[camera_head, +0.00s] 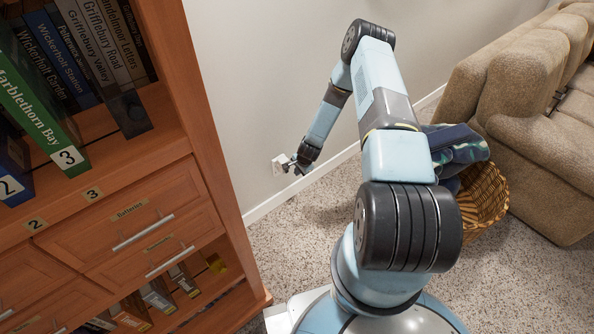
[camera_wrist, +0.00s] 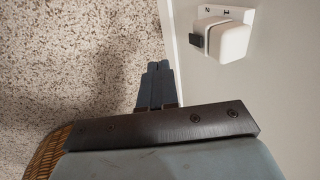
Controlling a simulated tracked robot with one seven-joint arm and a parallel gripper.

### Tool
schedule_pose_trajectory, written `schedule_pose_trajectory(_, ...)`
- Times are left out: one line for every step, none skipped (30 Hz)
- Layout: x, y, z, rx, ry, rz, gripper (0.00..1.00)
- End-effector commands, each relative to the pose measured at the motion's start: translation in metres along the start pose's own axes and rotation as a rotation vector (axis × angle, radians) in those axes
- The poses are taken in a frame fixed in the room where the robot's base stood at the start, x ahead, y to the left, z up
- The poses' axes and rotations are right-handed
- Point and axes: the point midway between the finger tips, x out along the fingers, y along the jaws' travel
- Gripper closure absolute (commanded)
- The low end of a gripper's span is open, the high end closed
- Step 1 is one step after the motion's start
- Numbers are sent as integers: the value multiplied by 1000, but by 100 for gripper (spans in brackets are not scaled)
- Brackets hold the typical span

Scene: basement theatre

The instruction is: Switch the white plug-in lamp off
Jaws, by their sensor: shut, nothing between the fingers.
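The white plug-in lamp (camera_wrist: 226,38) is a small rounded white block on a white wall plate marked 1 and 2, at the upper right of the wrist view. A small black piece (camera_wrist: 196,41) stands out from its side, facing left in that view. I cannot tell clearly whether the lamp is lit. My gripper (camera_wrist: 158,70) is shut and empty, with its fingertips close to the wall and apart from the lamp in the wrist view. In the head view my gripper (camera_head: 294,168) is beside the wall plate (camera_head: 279,165), low on the wall, and partly covers the lamp.
A wooden bookcase (camera_head: 165,195) with drawers and books stands at the left. A wicker basket (camera_head: 488,196) holding dark and patterned cloth sits at the right, by a beige sofa (camera_head: 525,120). Speckled carpet (camera_head: 300,240) is clear between the bookcase and my base.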

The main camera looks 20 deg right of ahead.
Motion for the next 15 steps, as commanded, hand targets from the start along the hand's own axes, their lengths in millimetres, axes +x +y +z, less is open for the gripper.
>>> schedule_pose_trajectory(9,1,1,0,-1,1,100)
schedule_pose_trajectory(14,0,1,-1,-1,1,100)
schedule_pose_trajectory(20,1,1,0,-2,1,100)
schedule_pose_trajectory(25,0,1,0,-1,1,100)
schedule_pose_trajectory(30,0,1,0,-1,1,100)
schedule_pose_trajectory(36,1,1,0,-1,1,100)
schedule_pose_trajectory(41,1,1,0,-1,1,100)
schedule_pose_trajectory(45,1,1,0,-1,1,100)
schedule_pose_trajectory(52,1,1,0,0,0,100)
schedule_pose_trajectory(56,1,1,0,-1,1,100)
schedule_pose_trajectory(61,0,1,0,0,0,100)
schedule_pose_trajectory(66,0,1,-1,0,0,100)
schedule_pose_trajectory(67,-7,1,-4,0,-1,100)
schedule_pose_trajectory(68,-12,0,-4,1,-1,100)
schedule_pose_trajectory(70,-16,0,-4,2,-1,100)
